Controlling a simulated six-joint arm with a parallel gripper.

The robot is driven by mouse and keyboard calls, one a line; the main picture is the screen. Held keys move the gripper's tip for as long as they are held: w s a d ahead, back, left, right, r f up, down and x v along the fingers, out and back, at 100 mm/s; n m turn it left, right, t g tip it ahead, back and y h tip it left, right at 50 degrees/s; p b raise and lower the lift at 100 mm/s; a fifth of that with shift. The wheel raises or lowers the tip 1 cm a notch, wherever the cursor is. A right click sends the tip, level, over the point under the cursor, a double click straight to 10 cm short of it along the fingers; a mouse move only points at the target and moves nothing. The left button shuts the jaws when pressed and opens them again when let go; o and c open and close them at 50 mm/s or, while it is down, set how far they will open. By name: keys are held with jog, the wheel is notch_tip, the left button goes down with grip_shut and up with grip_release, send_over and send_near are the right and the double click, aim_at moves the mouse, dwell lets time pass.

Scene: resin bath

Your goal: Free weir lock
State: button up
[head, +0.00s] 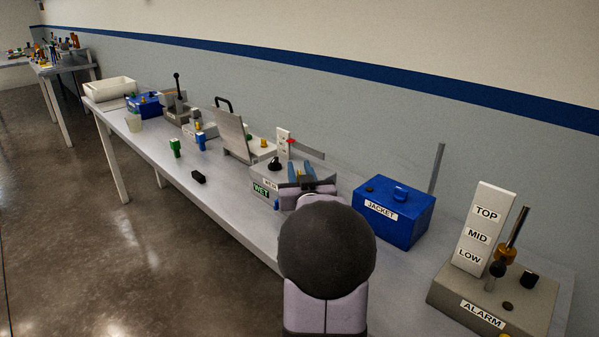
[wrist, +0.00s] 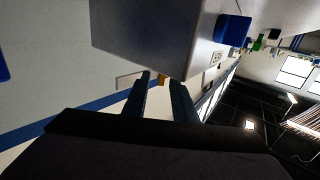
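My gripper (head: 301,167) is at the far end of my arm, over or beside a light grey box (head: 263,180) on the bench. The box carries a green "WET" label and a second white label, too small to read surely. A black knob (head: 274,163) is on its top and a small blue part sits low on its near side. In the wrist view, my gripper (wrist: 162,78) has its two fingers apart. A grey box (wrist: 150,40) fills the top, with a small yellow part (wrist: 163,79) between the fingers, apparently beyond them. I cannot tell which part is the weir lock.
A blue "JACKET" box (head: 410,228) stands right of my gripper. An "ALARM" unit (head: 520,290) with a TOP/MID/LOW board is nearer. A white post (head: 282,138) with a red part and a grey strip stands behind. A black block (head: 198,177) lies on the front bench.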

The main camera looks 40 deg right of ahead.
aim_at(300, 172)
notch_tip(300, 172, up, 10)
jog(key=shift+f+p, duration=0.25)
jog(key=shift+p, duration=0.15)
